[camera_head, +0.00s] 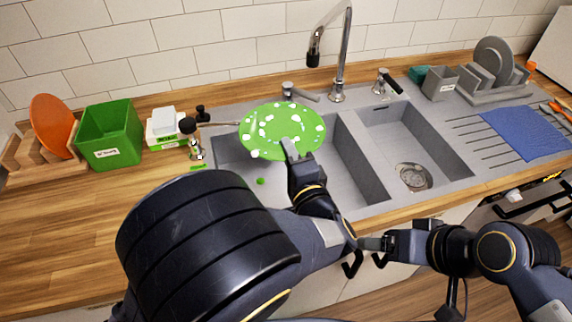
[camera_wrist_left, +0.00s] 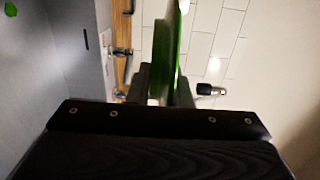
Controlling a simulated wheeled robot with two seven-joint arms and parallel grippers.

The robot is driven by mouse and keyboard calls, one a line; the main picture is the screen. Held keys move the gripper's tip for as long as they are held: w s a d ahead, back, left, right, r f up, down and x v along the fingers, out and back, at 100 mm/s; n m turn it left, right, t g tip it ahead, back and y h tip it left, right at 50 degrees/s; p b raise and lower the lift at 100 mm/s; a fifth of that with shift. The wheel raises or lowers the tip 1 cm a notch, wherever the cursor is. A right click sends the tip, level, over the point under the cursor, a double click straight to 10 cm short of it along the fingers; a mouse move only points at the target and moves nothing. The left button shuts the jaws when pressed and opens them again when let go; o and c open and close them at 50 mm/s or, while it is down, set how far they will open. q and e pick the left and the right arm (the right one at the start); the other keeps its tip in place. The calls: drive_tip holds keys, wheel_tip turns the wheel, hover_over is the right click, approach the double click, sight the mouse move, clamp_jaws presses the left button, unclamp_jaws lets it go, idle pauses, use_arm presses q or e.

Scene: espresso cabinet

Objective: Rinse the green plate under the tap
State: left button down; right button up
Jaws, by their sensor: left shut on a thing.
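The green plate (camera_head: 285,125) carries many white blobs and is held tilted over the left basin of the grey sink. My left gripper (camera_head: 290,150) is shut on its near edge. In the left wrist view the plate (camera_wrist_left: 168,50) shows edge-on between the fingers (camera_wrist_left: 163,88). The chrome tap (camera_head: 343,60) stands behind the sink; its black spout end (camera_head: 313,55) hangs above and behind the plate, apart from it. No water stream shows.
The right basin (camera_head: 375,145) is empty, with a drain. A lever (camera_head: 385,80) stands right of the tap. A green box (camera_head: 110,133), an orange plate (camera_head: 52,125) and a soap dispenser (camera_head: 190,135) stand left. A dish rack (camera_head: 490,80) and blue cloth (camera_head: 525,133) are right.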

sight(293, 136)
use_arm(q)
drive_tip(key=w, duration=0.1)
drive_tip(key=w+b, duration=0.1)
drive_tip(key=w+d+f, duration=0.1)
drive_tip(key=shift+w+b, duration=0.15)
drive_tip(key=shift+b, duration=0.25)
drive_tip(key=shift+w+d+r+p, duration=0.15)
drive_tip(key=shift+w+d+p, duration=0.1)
drive_tip(key=shift+w+p, duration=0.5)
drive_tip(key=shift+w+d+f+p, duration=0.15)
drive_tip(key=shift+w+d+f, duration=0.05)
drive_tip(key=shift+w, duration=0.35)
drive_tip(key=shift+w+d+f+p, duration=0.15)
drive_tip(key=shift+w, duration=0.4)
